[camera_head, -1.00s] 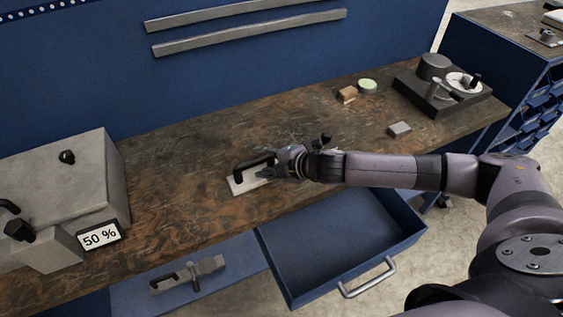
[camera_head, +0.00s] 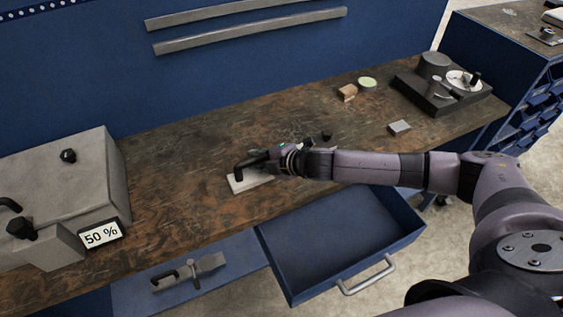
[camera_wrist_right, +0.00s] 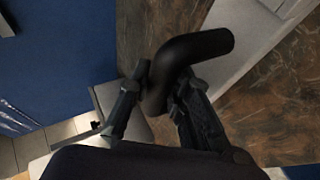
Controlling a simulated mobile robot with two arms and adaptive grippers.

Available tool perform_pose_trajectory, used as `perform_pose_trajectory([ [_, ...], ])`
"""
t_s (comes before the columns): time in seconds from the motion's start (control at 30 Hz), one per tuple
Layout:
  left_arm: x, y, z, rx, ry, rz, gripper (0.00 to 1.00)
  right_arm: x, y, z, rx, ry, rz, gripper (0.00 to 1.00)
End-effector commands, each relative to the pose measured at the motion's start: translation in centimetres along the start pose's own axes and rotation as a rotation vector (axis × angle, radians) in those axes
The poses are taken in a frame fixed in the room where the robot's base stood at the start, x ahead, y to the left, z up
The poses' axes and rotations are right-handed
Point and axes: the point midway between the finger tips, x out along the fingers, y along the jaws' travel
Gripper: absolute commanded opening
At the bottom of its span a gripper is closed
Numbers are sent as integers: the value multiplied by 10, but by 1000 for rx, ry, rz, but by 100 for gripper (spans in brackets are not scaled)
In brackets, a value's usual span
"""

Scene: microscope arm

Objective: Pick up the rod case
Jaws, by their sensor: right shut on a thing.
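A pale flat case (camera_head: 250,183) lies on the bench in the head view, and I take it to be the rod case. A black bent handle (camera_head: 246,166) shows just above it. My right gripper (camera_head: 272,164) comes in from the right and is at the handle. In the right wrist view the two fingers (camera_wrist_right: 153,98) are on either side of the black bent handle (camera_wrist_right: 195,47), shut on it. The pale case edge (camera_wrist_right: 250,45) shows beyond. I cannot tell whether the handle is fixed to the case. My left gripper is not in view.
An open, empty blue drawer (camera_head: 335,240) juts out below the bench. A dark instrument (camera_head: 437,95) and small blocks (camera_head: 399,127) are at right.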

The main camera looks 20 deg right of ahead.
Motion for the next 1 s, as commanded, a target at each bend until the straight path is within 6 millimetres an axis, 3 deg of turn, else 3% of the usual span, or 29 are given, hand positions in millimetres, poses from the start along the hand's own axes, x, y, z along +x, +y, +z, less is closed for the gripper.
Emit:
perform_pose_trajectory([
  [0.17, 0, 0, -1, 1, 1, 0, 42, 0, -1, 0, 1, 0, -1, 0],
  [1.0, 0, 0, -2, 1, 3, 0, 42, 0, 2, 0, 0, 1, 2, 0],
])
